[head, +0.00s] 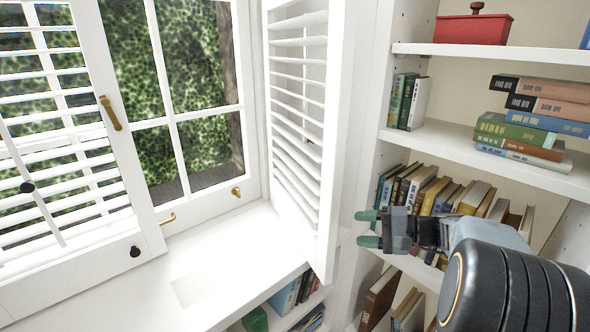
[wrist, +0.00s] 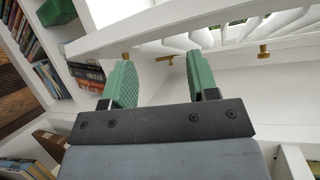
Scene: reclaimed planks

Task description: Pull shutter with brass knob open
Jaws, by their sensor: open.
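The right louvred white shutter (head: 331,130) stands swung away from the window, its free edge toward me. A small brass-coloured spot (head: 312,143) shows at its louvres; I cannot tell if it is the knob. The left louvred shutter (head: 130,190) lies across the window and has a dark knob (head: 135,251). My gripper (head: 369,229) is open and empty, with green fingers pointing left, just right of the right shutter's lower part in the head view. In the wrist view the open fingers (wrist: 163,80) have white louvres (wrist: 200,38) beyond them. A brass knob (wrist: 264,52) shows there at the right, apart from the fingers.
The window has a brass handle (head: 110,113) and a small brass fitting (head: 236,191). A white sill (head: 225,245) runs below, mostly bare. A bookcase (head: 480,148) with several books and a red box (head: 472,29) stands close on the right, behind my gripper.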

